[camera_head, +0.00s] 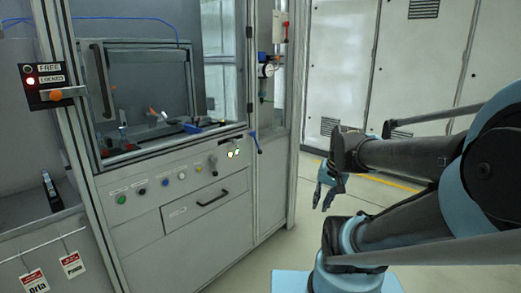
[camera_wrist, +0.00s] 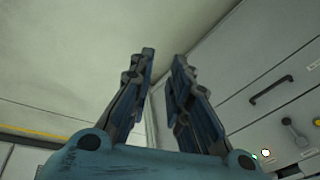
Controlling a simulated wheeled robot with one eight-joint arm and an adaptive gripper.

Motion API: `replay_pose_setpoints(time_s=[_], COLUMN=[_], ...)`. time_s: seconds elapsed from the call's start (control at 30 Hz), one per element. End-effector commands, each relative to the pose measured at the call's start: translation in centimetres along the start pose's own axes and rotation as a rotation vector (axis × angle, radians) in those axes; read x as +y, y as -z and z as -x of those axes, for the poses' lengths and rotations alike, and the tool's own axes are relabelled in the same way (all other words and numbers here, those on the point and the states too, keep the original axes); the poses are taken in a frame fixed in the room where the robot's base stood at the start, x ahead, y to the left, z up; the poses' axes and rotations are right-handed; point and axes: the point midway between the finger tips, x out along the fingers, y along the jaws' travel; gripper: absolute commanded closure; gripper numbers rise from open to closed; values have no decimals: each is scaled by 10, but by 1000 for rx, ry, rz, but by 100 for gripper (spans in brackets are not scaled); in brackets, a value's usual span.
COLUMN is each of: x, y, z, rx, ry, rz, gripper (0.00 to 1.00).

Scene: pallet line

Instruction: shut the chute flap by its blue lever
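A small blue lever (camera_head: 254,142) sticks out at the front right edge of the machine cabinet in the head view, beside the window and above the panel. I cannot clearly make out the chute flap, nor whether it is open. My gripper (camera_head: 322,206) hangs to the right of the cabinet, apart from the lever and lower in the picture. In the wrist view its two blue fingers (camera_wrist: 164,55) stand apart with nothing between them. The blue lever is not recognisable in the wrist view.
The cabinet front has a black drawer handle (camera_head: 212,199), several coloured buttons and a grey knob (camera_head: 212,163). The handle also shows in the wrist view (camera_wrist: 271,89). Pale lockers (camera_head: 418,65) stand behind; floor between looks clear.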

Motion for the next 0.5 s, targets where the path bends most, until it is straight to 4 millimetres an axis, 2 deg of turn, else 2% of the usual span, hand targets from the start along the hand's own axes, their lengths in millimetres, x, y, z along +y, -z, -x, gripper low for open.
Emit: replay_pose_setpoints(time_s=[0.03, 0.2, 0.5], x=[-10, -45, -100], y=[14, 54, 133], z=[2, 4, 4], rx=[4, 3, -38], ry=[33, 155, 369], rz=[-48, -230, -556], gripper=[83, 83, 83])
